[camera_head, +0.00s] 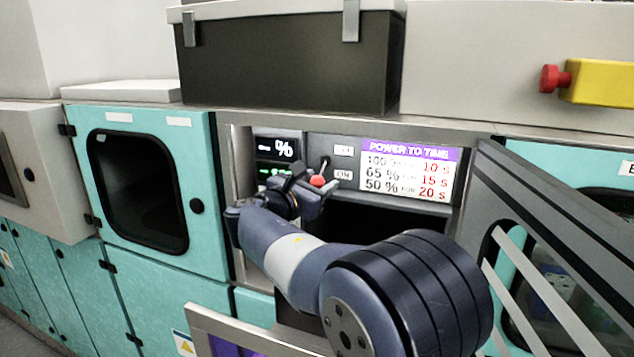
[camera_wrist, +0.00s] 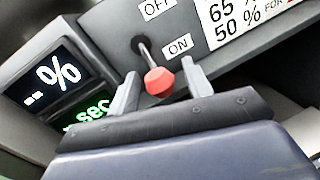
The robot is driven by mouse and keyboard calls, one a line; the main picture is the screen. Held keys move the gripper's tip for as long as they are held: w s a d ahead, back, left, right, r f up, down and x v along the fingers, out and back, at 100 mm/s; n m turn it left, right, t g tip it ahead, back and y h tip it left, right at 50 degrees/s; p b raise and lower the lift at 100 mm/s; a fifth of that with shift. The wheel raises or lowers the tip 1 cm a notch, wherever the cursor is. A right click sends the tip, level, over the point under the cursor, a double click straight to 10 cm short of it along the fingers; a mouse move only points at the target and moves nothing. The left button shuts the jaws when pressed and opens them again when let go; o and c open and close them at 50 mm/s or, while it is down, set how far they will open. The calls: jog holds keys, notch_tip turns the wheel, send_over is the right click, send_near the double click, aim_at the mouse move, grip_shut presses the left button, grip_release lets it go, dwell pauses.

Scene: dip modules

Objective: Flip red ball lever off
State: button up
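The red ball lever (camera_head: 317,180) is on the grey panel between the displays and the purple-headed sign. In the wrist view its red ball (camera_wrist: 159,81) hangs at the end of a thin metal stem, tilted down toward the ON label (camera_wrist: 179,46). The OFF label (camera_wrist: 157,8) is above it. My gripper (camera_head: 312,190) is at the lever. In the wrist view my gripper (camera_wrist: 160,90) is open, with one finger on each side of the ball. Gaps show between the ball and both fingers.
A "%" display (camera_head: 276,148) and a green "sec" display (camera_wrist: 90,115) are left of the lever. A power-to-time sign (camera_head: 408,168) is right of it. An open grey door (camera_head: 545,235) stands at the right. A dark bin (camera_head: 290,62) sits above.

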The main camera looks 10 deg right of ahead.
grip_shut()
